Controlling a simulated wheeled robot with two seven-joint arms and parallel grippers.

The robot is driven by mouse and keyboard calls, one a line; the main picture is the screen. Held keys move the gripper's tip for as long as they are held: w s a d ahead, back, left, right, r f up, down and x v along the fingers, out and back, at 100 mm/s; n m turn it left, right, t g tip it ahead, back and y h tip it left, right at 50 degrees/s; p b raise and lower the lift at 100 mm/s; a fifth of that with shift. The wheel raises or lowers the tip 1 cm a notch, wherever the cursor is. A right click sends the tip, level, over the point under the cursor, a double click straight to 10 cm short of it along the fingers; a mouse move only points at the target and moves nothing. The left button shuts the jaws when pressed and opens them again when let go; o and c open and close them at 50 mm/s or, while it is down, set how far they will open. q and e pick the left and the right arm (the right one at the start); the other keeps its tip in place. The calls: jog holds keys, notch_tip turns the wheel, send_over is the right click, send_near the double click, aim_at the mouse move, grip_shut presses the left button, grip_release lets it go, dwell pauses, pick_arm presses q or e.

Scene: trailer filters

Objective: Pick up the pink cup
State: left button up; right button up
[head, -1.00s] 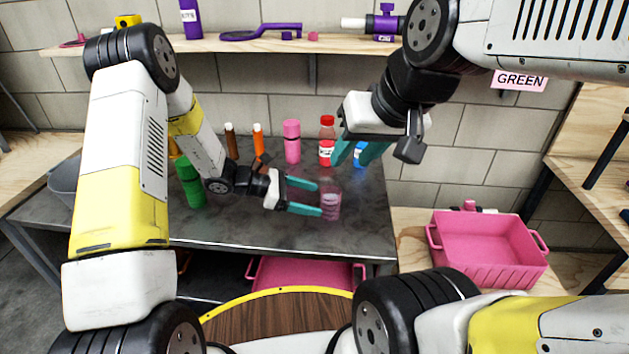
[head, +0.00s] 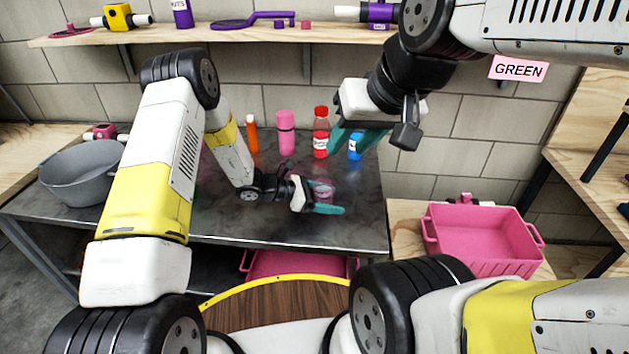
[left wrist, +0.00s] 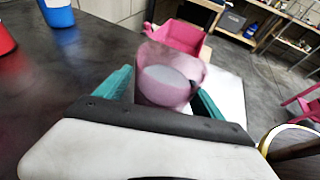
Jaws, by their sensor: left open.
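The pink cup (head: 323,187) is a small see-through cup on the dark table's right part, partly hidden by my left gripper in the head view. In the left wrist view the cup (left wrist: 170,82) stands between the two teal fingers. My left gripper (head: 330,198) is open around it, low over the table, with one finger on each side (left wrist: 166,90). I cannot tell whether the fingers touch it. My right gripper (head: 357,138) is raised above the table's back right, its teal fingers apart and nothing seen between them.
A pink bottle (head: 286,135), an orange bottle (head: 252,135), a red bottle (head: 321,140) and a blue one (head: 355,147) stand behind the cup. A grey tub (head: 80,180) is at the left. A pink crate (head: 482,240) sits right of the table (head: 255,229).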

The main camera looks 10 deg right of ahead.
aim_at(332, 190)
pick_arm(q)
jog(key=shift+d+f, duration=0.15)
jog(key=shift+d, duration=0.15)
jog(key=c, duration=1.6)
jog(key=shift+c, duration=0.2)
jog(key=shift+r, duration=1.65)
jog(key=shift+s+a+r, duration=0.1)
jog(key=shift+r, duration=0.1)
jog(key=shift+s+a+r, duration=0.25)
jog(key=shift+s+a, duration=0.8)
jog(key=shift+s, duration=1.35)
jog(key=shift+s+a+r, duration=0.2)
jog(key=shift+s+a, duration=0.85)
jog(key=shift+s, duration=1.3)
jog(key=shift+s+a+r, duration=0.25)
jog(key=shift+s+a, duration=0.8)
jog(key=shift+s, duration=1.35)
